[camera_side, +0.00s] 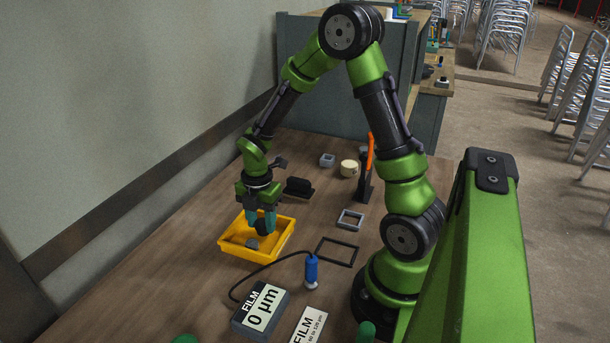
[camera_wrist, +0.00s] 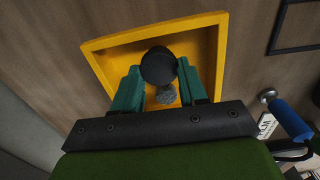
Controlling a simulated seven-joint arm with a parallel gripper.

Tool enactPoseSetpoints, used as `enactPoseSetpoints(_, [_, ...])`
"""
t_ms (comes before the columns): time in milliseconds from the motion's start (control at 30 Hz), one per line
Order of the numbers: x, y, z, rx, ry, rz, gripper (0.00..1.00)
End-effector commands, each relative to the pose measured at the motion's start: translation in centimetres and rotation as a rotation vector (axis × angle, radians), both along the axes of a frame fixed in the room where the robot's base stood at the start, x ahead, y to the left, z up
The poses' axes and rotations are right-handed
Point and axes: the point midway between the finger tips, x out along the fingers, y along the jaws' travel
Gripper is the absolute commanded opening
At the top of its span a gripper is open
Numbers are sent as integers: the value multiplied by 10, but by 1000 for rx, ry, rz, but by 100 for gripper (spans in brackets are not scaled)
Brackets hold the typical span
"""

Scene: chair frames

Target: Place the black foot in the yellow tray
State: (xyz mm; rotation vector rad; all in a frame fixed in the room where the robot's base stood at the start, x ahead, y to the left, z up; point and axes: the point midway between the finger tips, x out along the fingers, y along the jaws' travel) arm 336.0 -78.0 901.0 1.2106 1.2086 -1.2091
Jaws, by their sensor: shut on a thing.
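The yellow tray (camera_side: 233,249) lies on the wooden table at the left, and it fills the middle of the wrist view (camera_wrist: 105,73). My gripper (camera_side: 262,222) is above the tray, pointing down. Its teal fingers (camera_wrist: 157,80) are shut on the black foot (camera_wrist: 158,65), a round dark piece held over the tray. The foot also shows between the fingertips in the side view (camera_side: 263,228). A small grey piece (camera_side: 252,243) is in the tray; the wrist view shows it (camera_wrist: 166,96) below the foot, partly hidden.
A wall borders the left.

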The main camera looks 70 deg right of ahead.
Motion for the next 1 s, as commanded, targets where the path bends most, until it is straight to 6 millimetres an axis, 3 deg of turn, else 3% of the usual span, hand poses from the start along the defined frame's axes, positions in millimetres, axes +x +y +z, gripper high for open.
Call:
enactPoseSetpoints(67, [0,0,-2,0,1,0,12])
enactPoseSetpoints(100, [0,0,-3,0,0,0,44])
enactPoseSetpoints(267, [0,0,-2,0,0,0,68])
enactPoseSetpoints(667, [1,0,7,-1,-4,0,68])
enactPoseSetpoints(1000, [1,-1,77,-3,-7,-1,68])
